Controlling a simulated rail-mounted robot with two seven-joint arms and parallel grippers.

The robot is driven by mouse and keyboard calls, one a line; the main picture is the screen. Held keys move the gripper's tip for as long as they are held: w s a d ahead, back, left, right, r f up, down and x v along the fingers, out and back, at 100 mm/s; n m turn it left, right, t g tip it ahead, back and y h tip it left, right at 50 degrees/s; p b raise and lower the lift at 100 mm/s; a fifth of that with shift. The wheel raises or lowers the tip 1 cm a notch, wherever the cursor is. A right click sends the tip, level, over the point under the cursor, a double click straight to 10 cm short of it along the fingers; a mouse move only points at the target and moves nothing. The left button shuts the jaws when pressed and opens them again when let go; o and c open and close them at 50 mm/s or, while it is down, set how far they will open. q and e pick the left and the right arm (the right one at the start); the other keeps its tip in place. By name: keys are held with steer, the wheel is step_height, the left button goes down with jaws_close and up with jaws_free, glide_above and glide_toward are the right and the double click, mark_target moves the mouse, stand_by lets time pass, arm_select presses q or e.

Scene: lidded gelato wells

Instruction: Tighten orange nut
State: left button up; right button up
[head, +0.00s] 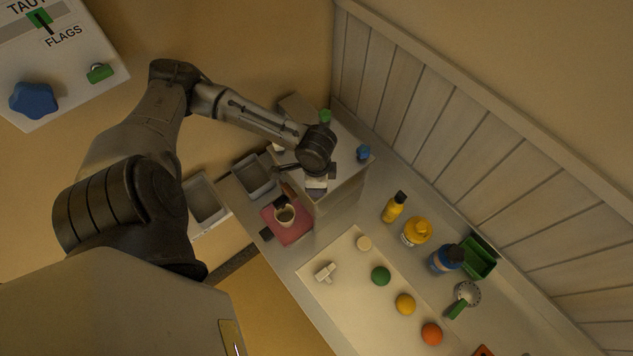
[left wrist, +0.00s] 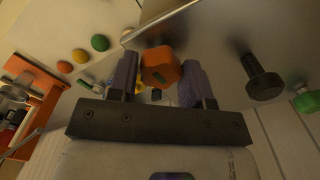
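The orange nut (left wrist: 160,67) shows in the left wrist view between the two purple fingers of my left gripper (left wrist: 160,80). In the head view my left gripper (head: 316,184) is at the front side of the pale cabinet (head: 340,200). The nut is hidden there behind the gripper and arm. My right gripper is in neither view.
A black knob (left wrist: 264,80) and a green knob (left wrist: 305,101) are right of the nut. A green knob (head: 325,116) and a blue knob (head: 364,153) are on the cabinet top. Bottles and coloured balls lie rightward.

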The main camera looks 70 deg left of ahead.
arm_select(q)
steer(key=shift+o, duration=1.4)
steer(key=shift+r, duration=2.95)
step_height(320, 180, up, 14)
steer(key=b, duration=0.1)
